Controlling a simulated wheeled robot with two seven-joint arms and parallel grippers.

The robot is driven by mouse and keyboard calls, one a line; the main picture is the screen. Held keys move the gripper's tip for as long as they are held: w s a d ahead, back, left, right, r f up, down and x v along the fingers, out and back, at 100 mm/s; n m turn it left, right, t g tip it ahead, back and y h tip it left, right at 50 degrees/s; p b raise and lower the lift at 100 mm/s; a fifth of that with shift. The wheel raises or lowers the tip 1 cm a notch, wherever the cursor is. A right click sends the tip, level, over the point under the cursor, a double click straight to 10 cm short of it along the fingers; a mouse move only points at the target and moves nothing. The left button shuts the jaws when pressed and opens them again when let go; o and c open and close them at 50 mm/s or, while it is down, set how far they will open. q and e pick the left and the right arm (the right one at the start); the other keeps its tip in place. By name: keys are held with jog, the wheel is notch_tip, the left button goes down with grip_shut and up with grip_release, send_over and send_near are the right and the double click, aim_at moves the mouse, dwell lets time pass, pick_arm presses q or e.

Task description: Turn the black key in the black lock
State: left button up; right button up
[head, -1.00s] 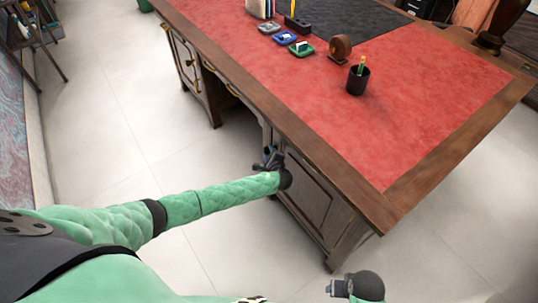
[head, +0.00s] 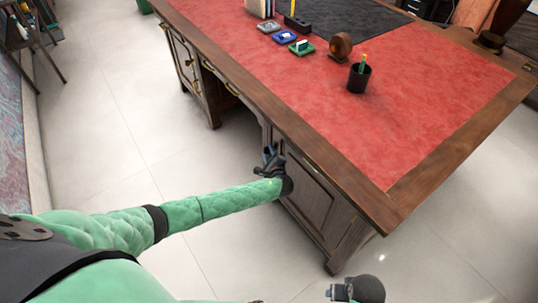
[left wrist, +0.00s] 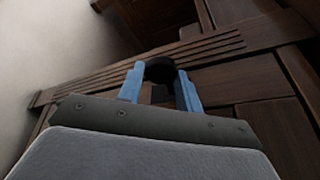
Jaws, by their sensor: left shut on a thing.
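In the left wrist view the black key (left wrist: 160,70) shows as a dark round head between the two blue fingers of my left gripper (left wrist: 160,88). The gripper is shut on it, close in front of the desk's wooden front. The black lock cannot be made out; the key and fingers cover that spot. In the head view my left gripper (head: 270,158) is at the side of the desk cabinet door (head: 312,192), below the desk top's edge. My right arm's end (head: 358,290) shows at the bottom edge, apart from the desk; its fingers are not clear.
The desk (head: 440,190) has a red leather top. On it stand a black pencil cup (head: 358,79), a round brown object (head: 340,47) and small blue and green items (head: 301,47). The pale floor (head: 110,120) left of the desk is clear.

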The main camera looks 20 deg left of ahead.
pick_arm(q)
jog(key=o, duration=1)
jog(key=shift+s+d, duration=0.25)
jog(key=shift+s, duration=0.15)
jog(key=b+v, duration=0.1)
jog(key=v, duration=0.6)
